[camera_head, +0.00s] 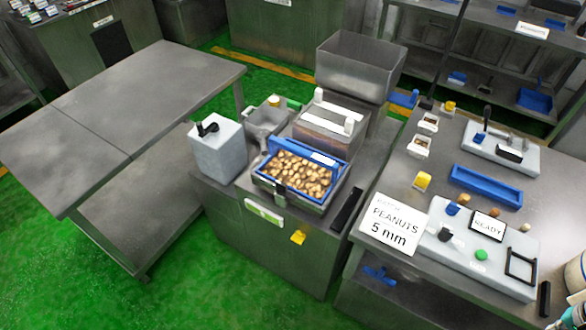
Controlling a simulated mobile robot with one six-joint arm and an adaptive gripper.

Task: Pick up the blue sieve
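The blue sieve (290,148) is a rectangular blue frame full of tan peanuts (296,176). It sits in a grey metal holder on the middle machine, with a white label on its back wall. A dark latch or handle (280,190) stands at its front edge. The sieve's mesh is hidden under the peanuts. My gripper is not clearly visible; only a small teal and pale part, possibly of my arm, shows in the bottom right corner, away from the sieve.
A grey hopper (358,65) rises behind the sieve, and a pale box with a black handle (218,150) stands left of it. The right table (400,222) holds an empty blue tray (486,187), a "PEANUTS 5 mm" sign (394,224) and control panels. The left table (110,105) is bare.

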